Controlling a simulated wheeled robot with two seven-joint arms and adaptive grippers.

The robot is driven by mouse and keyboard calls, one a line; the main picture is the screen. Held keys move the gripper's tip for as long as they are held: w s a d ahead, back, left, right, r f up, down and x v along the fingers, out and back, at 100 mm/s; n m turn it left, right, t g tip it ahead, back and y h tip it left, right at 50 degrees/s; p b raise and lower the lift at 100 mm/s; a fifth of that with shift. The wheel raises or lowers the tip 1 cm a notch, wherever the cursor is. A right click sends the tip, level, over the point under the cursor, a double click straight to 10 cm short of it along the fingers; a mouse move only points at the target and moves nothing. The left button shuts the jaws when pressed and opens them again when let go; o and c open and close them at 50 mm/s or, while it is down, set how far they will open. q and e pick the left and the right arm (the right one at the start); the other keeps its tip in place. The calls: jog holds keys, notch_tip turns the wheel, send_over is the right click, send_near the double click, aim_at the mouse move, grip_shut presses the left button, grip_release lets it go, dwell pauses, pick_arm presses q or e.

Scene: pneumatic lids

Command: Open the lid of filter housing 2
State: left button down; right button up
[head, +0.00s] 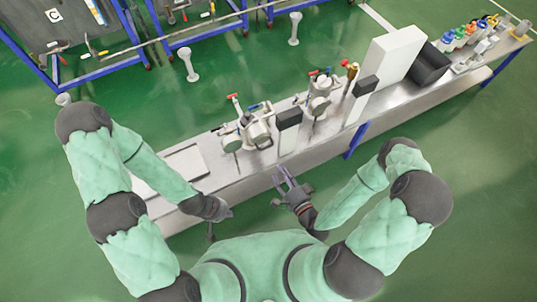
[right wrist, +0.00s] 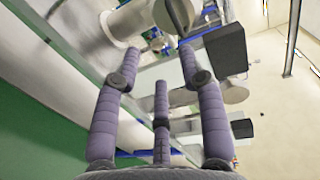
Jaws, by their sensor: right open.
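Two metal filter housings stand on the long bench in the head view: a nearer one (head: 256,132) with a red and a blue handle, and a farther one (head: 319,102) with similar handles. I cannot read a number on either, so I cannot tell which is housing 2. My right gripper (head: 289,180) is open and empty at the bench's front edge, below the nearer housing and apart from it. In the right wrist view its fingers (right wrist: 158,77) are spread, with metal parts beyond. My left gripper (head: 222,226) is low at the bench's front left; its fingers are small and unclear.
White posts with black tops (head: 288,133) stand beside the housings. A flat plate (head: 186,163) lies on the bench's left. Blue-framed racks (head: 150,50) stand behind.

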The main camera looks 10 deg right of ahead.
jog(key=r+m+t, duration=0.1)
jog(key=b, duration=0.1)
send_near(260, 137)
jog(key=w+f, duration=0.4)
jog(key=shift+w+a, duration=0.3)
jog(key=shift+a, duration=0.15)
grip_shut()
